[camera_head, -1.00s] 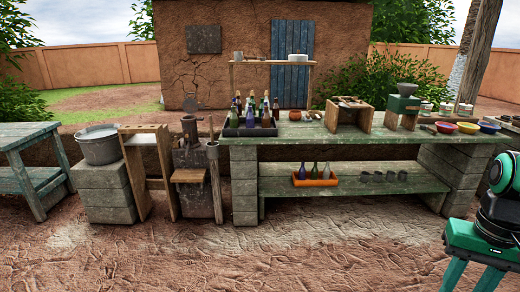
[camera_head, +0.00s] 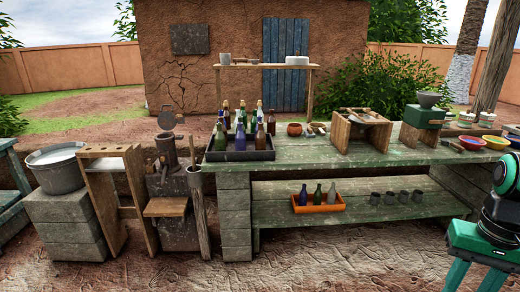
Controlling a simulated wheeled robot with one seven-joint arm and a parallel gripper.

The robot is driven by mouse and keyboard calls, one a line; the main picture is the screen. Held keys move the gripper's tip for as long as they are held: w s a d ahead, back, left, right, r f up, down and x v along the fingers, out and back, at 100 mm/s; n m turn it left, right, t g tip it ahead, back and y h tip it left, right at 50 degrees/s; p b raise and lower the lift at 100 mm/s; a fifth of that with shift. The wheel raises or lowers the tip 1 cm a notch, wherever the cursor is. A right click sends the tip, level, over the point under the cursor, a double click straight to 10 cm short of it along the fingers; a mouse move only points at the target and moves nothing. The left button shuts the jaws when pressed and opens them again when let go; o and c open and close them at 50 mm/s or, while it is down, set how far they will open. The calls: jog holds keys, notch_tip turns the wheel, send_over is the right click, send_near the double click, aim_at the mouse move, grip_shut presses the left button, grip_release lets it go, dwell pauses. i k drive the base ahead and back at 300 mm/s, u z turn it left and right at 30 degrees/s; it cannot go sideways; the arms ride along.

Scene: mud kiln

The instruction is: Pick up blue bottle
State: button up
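A small dark blue bottle (camera_head: 304,195) stands upright in an orange tray (camera_head: 319,208) on the lower shelf of the green workbench. It is the leftmost of three bottles there; a green bottle (camera_head: 318,195) is beside it. A purple-blue bottle (camera_head: 240,138) also stands in the black crate on the bench top. My gripper (camera_head: 474,280) is at the lower right, in front of the bench and well apart from the bottles. Its two teal fingers are spread with nothing seen between them. The fingertips are cut off by the picture's bottom edge.
The bench top (camera_head: 300,152) overhangs the lower shelf (camera_head: 375,212). Several grey cups (camera_head: 390,197) stand right of the tray. The black crate (camera_head: 238,155) holds several bottles. A wooden stand (camera_head: 108,195) and metal bucket (camera_head: 55,170) are at left. The dirt floor (camera_head: 300,260) in front is clear.

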aim_at(303, 196)
jog(key=u, duration=0.1)
jog(key=i, duration=1.6)
jog(key=u, duration=0.15)
